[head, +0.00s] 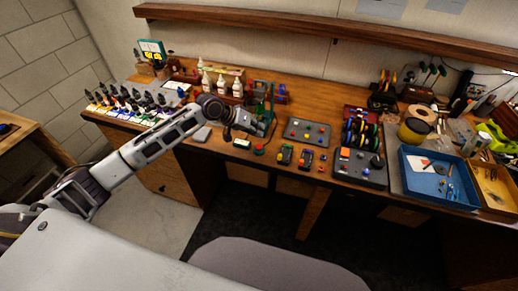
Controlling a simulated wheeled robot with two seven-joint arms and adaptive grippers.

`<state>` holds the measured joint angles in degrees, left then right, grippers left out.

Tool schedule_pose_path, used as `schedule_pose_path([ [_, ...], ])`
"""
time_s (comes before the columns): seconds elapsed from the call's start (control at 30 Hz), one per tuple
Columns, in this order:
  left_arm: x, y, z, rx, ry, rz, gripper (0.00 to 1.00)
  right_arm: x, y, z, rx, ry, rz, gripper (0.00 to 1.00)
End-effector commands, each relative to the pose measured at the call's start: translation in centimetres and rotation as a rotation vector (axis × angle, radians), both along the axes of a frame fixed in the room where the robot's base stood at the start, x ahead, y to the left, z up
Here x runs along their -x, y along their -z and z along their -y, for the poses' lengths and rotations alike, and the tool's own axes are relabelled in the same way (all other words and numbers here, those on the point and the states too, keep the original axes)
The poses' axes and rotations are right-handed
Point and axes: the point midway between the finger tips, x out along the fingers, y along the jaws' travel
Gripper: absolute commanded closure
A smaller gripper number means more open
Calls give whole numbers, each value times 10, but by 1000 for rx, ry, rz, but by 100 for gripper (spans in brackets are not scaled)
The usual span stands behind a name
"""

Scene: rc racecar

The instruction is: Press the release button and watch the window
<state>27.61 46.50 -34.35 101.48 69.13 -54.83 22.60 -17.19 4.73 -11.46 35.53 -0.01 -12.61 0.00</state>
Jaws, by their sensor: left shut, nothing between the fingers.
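My left gripper (261,129) reaches in from the left and is over the middle of the workbench, shut and empty. The gripper looks apart from both. A grey panel with several coloured buttons (303,133) lies to its right. I cannot tell which button is the release button, and I cannot make out a window. My right gripper is not in view.
The wooden workbench (225,145) is crowded. Small toy cars (285,154) and a dark control box (360,168) stand right of the gripper. White bottles (221,85) stand behind it. A blue tray (438,180) is at the right. A grey chair (270,262) is in front.

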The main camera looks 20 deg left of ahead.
Motion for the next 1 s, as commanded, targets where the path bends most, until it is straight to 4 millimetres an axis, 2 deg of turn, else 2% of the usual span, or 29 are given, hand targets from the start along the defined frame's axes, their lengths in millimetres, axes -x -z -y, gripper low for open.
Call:
schedule_pose_path([
  [0.27, 0, 15, 0, 0, 0, 0, 100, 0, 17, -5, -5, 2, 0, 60],
  [0.6, 0, 37, 1, 1, 1, -1, 100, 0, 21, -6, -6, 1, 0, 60],
  [1.0, 0, 40, 0, 0, 0, 0, 100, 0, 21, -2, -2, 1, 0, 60],
])
